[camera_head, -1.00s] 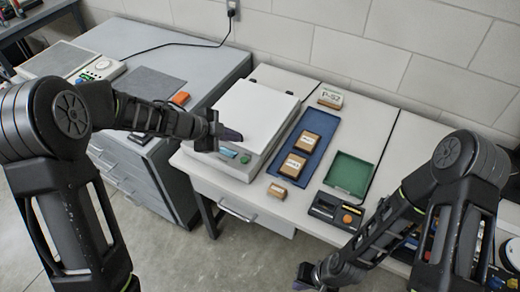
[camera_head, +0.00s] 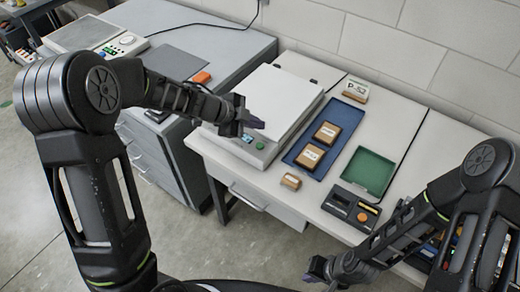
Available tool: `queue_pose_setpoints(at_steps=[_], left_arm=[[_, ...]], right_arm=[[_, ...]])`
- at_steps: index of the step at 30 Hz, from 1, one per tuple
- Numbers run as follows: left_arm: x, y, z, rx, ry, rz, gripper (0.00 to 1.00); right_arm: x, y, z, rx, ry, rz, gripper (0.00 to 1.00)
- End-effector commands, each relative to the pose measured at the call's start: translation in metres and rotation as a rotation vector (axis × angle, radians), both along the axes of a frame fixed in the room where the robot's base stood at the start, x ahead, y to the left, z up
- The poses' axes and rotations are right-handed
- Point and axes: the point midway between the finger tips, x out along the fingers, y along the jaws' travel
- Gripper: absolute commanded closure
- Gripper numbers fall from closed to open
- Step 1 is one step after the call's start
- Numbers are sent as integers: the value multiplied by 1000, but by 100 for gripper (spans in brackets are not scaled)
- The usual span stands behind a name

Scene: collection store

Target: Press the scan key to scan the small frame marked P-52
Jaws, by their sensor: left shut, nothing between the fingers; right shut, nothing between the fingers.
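The scanner (camera_head: 282,98) is a flat pale device with a white top on the middle table. Its front strip has a small blue display (camera_head: 247,139) and a round green key (camera_head: 260,146). My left gripper (camera_head: 258,123) is shut and empty above this front strip, just behind the green key in the picture; contact cannot be told. A small piece with a white label reading P-52 (camera_head: 356,91) stands at the table's back, right of the scanner. Whether anything lies under the scanner's white top is hidden. My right gripper (camera_head: 318,268) is shut and empty, low in front of the table.
A blue tray (camera_head: 310,159) holds two labelled wooden frames; another small one (camera_head: 291,181) lies before it. A green tray (camera_head: 369,170) and a dark box with an orange button (camera_head: 352,206) are to the right. A grey bench with an orange item (camera_head: 201,77) is left.

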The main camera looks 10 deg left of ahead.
Motion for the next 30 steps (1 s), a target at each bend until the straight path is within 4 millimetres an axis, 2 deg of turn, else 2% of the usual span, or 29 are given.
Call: queue_pose_setpoints(at_steps=[1, 7, 15, 30], left_arm=[[0, 0, -15, 0, -1, 0, 100], [0, 0, -41, 0, -1, 1, 100], [0, 0, -57, -1, 1, 1, 100], [0, 0, -59, 0, 1, 1, 100]], right_arm=[[1, 0, -16, 3, -3, 1, 100], [5, 2, -42, 10, -14, 4, 100], [5, 2, -49, 12, -17, 5, 100], [6, 2, -49, 11, -18, 5, 100]])
